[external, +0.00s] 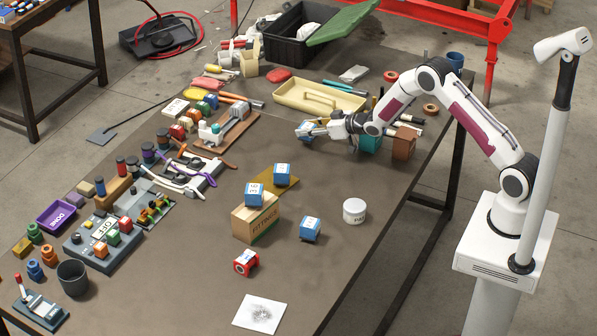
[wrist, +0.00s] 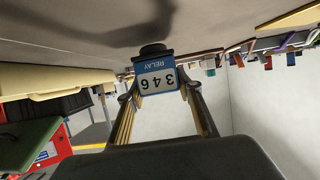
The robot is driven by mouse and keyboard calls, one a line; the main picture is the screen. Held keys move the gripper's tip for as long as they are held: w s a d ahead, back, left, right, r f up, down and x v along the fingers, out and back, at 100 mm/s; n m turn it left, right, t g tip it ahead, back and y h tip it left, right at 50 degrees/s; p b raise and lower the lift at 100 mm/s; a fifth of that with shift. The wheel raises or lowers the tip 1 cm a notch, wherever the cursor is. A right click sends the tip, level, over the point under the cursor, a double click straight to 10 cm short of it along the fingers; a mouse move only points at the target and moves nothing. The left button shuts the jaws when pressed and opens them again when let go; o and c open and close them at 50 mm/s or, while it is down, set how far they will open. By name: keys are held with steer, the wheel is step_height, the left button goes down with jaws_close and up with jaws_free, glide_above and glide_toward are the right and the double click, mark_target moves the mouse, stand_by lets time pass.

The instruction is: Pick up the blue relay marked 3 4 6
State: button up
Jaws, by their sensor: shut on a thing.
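The blue relay marked 3 4 6 (wrist: 158,78) is between the fingertips of my gripper (wrist: 158,88) in the wrist view. Its white label faces the camera upside down, and a dark round part shows at its far end. In the external view my gripper (external: 318,130) is shut on this relay (external: 304,131) near the front of the yellow tray. I cannot tell whether the relay touches the table. Other blue relays sit on a carton (external: 255,194), on a yellow pad (external: 282,175) and on the bare table (external: 310,229).
The yellow tray (external: 290,100) is just behind my gripper. A teal block (external: 371,143) and a brown block (external: 404,146) stand under my arm. A white tub (external: 354,211) and a red block (external: 246,262) stand further forward.

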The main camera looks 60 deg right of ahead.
mark_target(308, 126)
steer(key=shift+r, duration=4.55)
